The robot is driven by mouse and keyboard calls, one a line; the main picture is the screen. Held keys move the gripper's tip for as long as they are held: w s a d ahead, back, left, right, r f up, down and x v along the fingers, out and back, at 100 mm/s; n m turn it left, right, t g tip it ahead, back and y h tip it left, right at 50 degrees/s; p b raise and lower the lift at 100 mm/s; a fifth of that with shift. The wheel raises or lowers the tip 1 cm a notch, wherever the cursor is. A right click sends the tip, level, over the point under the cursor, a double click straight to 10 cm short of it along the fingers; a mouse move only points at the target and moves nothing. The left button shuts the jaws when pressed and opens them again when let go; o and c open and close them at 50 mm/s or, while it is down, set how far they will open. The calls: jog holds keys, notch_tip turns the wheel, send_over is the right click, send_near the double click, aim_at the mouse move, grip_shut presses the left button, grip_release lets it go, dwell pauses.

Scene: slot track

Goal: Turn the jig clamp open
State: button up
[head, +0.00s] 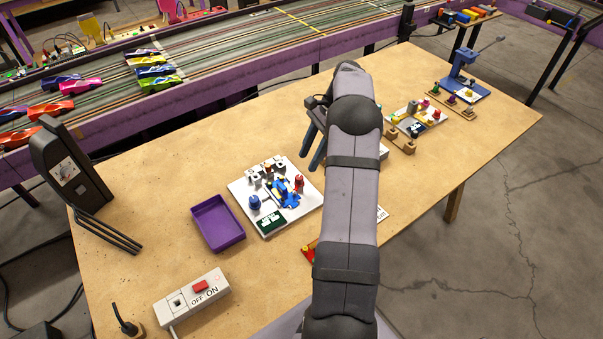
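A white jig plate (241,187) lies flat on the workbench, left of my arm. It carries a flat blue piece (287,198), an upright blue knob-like part (255,202), a red one (299,184) and several small white and brown parts along its back. A dark green label (270,222) is at its front. I cannot tell which part is the clamp or how it is turned. My gripper (311,160) is above and behind the plate's right back corner, pointing down. Its two dark fingers look apart with nothing between them. My arm hides the bench to the right.
A purple tray (221,240) sits left of the plate. A white switch box (191,298) is at the front, a dark upright box (70,165) at the left. Right of my arm are small fixtures (415,121) and a blue lever press (465,78). A slot track (230,60) runs behind.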

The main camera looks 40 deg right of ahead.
aim_at(300, 177)
jog(key=shift+p+x, duration=0.65)
jog(key=shift+x, duration=3)
grip_shut()
